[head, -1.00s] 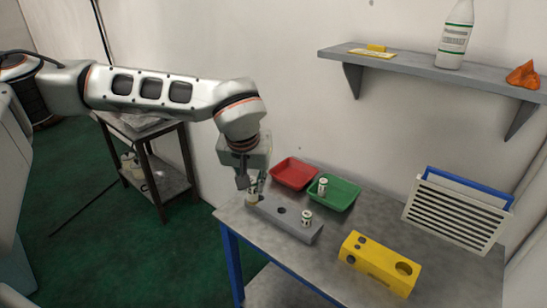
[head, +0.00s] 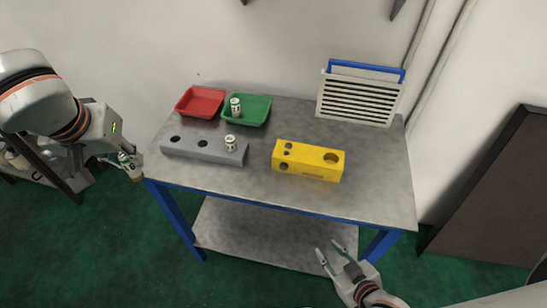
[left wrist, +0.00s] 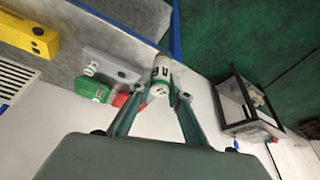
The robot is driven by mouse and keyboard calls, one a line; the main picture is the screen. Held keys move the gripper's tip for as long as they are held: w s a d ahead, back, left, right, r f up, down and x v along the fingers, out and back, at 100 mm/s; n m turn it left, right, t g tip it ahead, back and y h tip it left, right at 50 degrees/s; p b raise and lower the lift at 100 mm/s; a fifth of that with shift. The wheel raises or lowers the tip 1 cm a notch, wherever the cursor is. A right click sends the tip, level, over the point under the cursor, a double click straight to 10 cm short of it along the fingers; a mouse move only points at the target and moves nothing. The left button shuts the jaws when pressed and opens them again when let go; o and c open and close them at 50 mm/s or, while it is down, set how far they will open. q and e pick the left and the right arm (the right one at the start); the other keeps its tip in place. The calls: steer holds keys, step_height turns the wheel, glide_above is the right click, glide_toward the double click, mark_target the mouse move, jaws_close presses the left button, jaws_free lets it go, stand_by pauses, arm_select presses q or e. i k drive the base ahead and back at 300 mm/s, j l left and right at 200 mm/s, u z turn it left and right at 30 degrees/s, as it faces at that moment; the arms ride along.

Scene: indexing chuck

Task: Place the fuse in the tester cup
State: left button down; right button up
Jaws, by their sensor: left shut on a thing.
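In the left wrist view the fuse sits between the two fingers. A yellow block (head: 300,168), perhaps the tester, stands on the table with one wide round hole (head: 331,158) and several smaller holes; it is well right of my left gripper. My right gripper (head: 329,250) is open and empty in front of the table.
A green tray (head: 256,115) holds a fuse (head: 236,107); a red tray (head: 200,103) beside it looks empty. A louvred panel (head: 357,99) stands at the back right. The table top (head: 385,170) is clear right of the yellow block.

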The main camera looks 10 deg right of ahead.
mark_target(308, 160)
steer(key=i+j+z, duration=0.1)
steer(key=j, duration=0.3)
steer(key=j+z, duration=0.1)
steer(key=j, duration=0.25)
steer(key=i+z, duration=0.1)
steer(key=z, duration=0.95)
